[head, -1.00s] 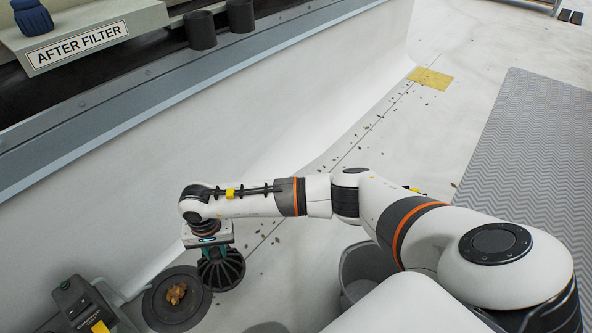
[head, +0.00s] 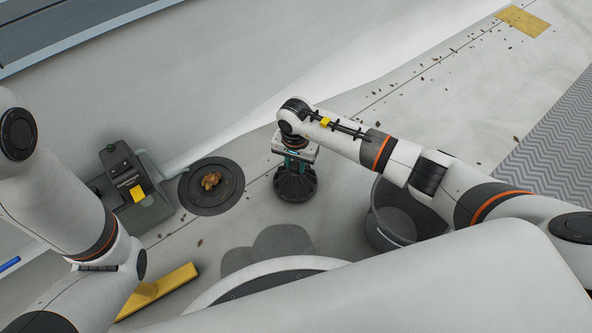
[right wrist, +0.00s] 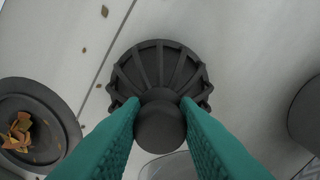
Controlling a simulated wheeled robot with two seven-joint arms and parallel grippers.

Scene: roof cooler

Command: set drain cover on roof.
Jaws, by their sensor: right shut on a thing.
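The drain cover (head: 295,185) is a dark, ribbed dome with a round knob on top. My right gripper (head: 297,164) is shut on it from above. In the right wrist view the green fingers of the right gripper (right wrist: 160,112) press on both sides of the knob of the drain cover (right wrist: 160,62). Whether the cover touches the roof is hard to tell. The round dark drain (head: 211,186) lies left of the cover, with a clump of brown leaves (head: 211,181) in its middle. My left arm is at the left of the head view, but its gripper is out of view.
A grey-green pump-like device (head: 128,182) with a yellow tag stands left of the drain. A grey bucket (head: 392,215) stands right of the cover. A yellow scraper-like tool (head: 165,288) lies in front. Loose leaves dot the roof along the seam.

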